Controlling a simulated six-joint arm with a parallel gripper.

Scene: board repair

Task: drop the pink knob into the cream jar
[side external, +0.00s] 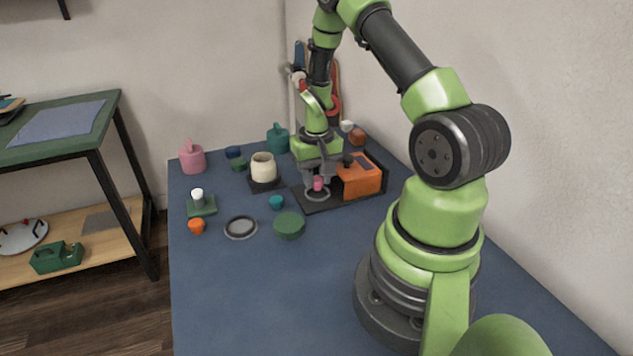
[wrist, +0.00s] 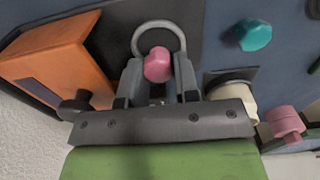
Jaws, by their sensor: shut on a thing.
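The pink knob (side external: 318,183) is between the two fingers of my gripper (side external: 317,181), which is shut on it. In the wrist view the knob (wrist: 158,65) shows between the fingertips, over a grey ring on a dark board. In the side view it appears close to the ring; I cannot tell whether it touches it. The cream jar (side external: 263,168) stands upright and open on a small dark base, left of my gripper. In the wrist view part of the jar (wrist: 236,92) shows right of my gripper, partly hidden by it.
An orange box (side external: 360,177) stands on the dark board right of my gripper. A teal knob (side external: 276,202), a green disc (side external: 289,226), a grey ring (side external: 240,228) and a pink mug (side external: 192,159) sit around the jar. The front of the blue table is clear.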

